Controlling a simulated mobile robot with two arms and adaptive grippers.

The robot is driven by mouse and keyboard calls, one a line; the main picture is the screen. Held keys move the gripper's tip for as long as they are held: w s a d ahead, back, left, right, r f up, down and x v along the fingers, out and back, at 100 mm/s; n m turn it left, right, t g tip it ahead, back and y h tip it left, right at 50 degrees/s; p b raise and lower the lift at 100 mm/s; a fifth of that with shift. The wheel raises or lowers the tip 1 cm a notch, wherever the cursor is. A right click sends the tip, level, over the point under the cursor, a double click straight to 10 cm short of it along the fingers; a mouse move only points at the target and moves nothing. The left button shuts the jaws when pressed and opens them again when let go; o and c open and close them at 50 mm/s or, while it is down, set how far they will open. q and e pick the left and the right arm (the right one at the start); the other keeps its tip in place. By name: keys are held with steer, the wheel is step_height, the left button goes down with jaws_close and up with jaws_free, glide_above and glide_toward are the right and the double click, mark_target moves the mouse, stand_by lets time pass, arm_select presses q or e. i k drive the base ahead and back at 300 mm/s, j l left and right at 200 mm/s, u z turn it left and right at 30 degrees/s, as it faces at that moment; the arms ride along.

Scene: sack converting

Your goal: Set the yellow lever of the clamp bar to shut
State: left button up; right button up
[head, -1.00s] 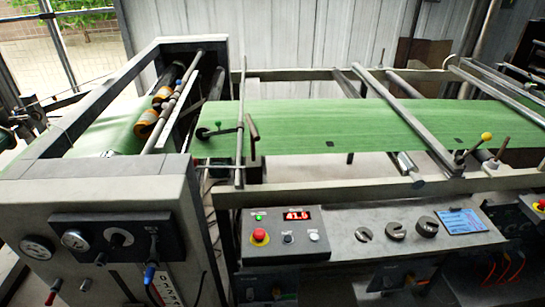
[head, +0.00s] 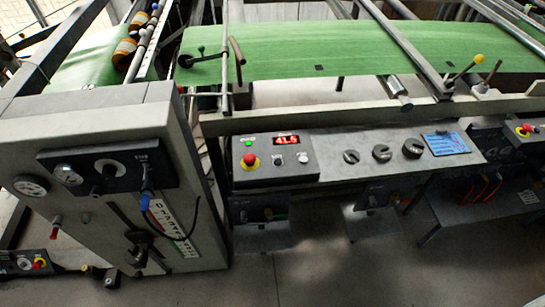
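The yellow lever (head: 465,70) is a thin rod with a yellow ball knob, at the right in the head view. It leans up and to the right from its foot near the front rail. A grey bar (head: 405,45), which looks like the clamp bar, crosses the green web (head: 300,50) just left of the lever. I cannot tell from the lean whether the lever is open or shut. Neither of my grippers is in view.
A control panel with a red button (head: 249,159), a lit display and several black knobs (head: 382,152) runs below the web. A grey cabinet (head: 100,130) with gauges stands at left. Open floor (head: 340,265) lies in front.

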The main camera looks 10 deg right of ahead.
mark_target(479, 59)
steer(key=z, duration=1.5)
steer(key=i+z, duration=0.1)
steer(key=i+l, duration=0.05)
